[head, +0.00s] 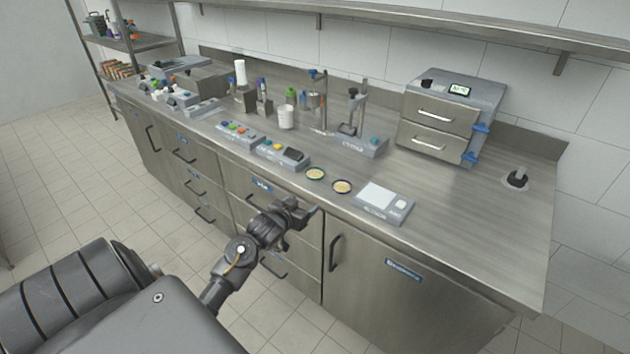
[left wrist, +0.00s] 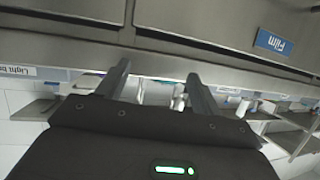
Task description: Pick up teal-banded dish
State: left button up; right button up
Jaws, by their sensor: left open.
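Two small round dishes with pale yellow contents lie side by side near the front edge of the counter in the head view: the left dish (head: 316,174) and the right dish (head: 342,187). Both have dark rims; at this size I cannot tell which band is teal. My left gripper (head: 308,213) is in front of the counter, below the dishes and apart from them. In the left wrist view, its fingers (left wrist: 157,82) are spread with nothing between them, and neither dish shows. My right gripper is not in view.
A grey scale (head: 383,203) stands right of the dishes, and a button box (head: 282,153) stands left of them. A white cup (head: 286,117), a stand (head: 350,120) and a two-drawer unit (head: 440,120) are farther back. The counter's right end is mostly clear. Drawer handles (head: 334,252) stick out below.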

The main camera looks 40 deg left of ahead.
pick_arm(q)
jog(key=t, duration=0.2)
send_near(314, 173)
jog(key=x, duration=0.5)
jog(key=shift+w, duration=0.3)
jog(key=shift+w+a+n+y+p, duration=0.15)
jog(key=shift+w+n+y+p, duration=0.15)
jog(key=shift+w, duration=0.15)
jog(key=x, duration=0.4)
jog(key=shift+w+f, duration=0.15)
jog(key=shift+f, duration=0.05)
jog(key=c, duration=0.7)
jog(key=shift+c, duration=0.2)
